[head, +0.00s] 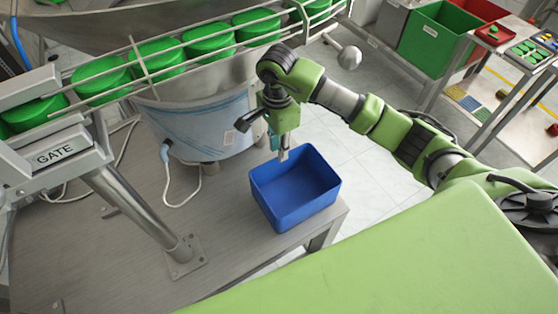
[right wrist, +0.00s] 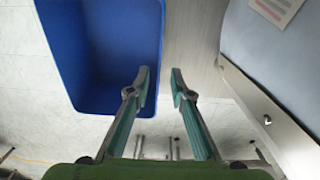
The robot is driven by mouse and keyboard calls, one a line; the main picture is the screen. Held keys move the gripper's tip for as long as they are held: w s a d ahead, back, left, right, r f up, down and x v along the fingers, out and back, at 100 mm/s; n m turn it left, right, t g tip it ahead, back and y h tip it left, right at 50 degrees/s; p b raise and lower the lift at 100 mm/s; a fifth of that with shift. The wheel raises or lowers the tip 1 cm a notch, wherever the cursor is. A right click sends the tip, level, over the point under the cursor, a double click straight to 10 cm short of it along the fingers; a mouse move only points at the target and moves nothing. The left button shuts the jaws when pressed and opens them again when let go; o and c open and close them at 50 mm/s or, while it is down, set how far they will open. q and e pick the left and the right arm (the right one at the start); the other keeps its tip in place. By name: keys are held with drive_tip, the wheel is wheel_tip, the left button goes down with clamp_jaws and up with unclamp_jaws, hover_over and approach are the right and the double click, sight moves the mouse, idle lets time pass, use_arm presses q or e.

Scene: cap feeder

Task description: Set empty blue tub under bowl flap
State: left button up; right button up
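The empty blue tub (head: 292,211) sits at the right end of the grey table, near its corner. It also shows in the right wrist view (right wrist: 105,95). My right gripper (head: 283,155) points down at the tub's back left rim. In the right wrist view my right gripper (right wrist: 160,82) is open, with one finger over the tub's inside and the other outside the rim. I cannot tell whether the fingers touch the wall. The steel bowl (head: 205,85) stands behind and left of the tub. I cannot clearly make out its flap. My left gripper is not in view.
A rail with green caps (head: 160,58) runs around the bowl. A GATE unit (head: 60,153) on a steel post (head: 140,210) stands at left. The grey table (head: 100,260) is clear in front of the bowl.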

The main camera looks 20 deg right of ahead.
wheel_tip(320, 180, up, 4)
drive_tip(key=shift+f, duration=0.1)
idle(1.4)
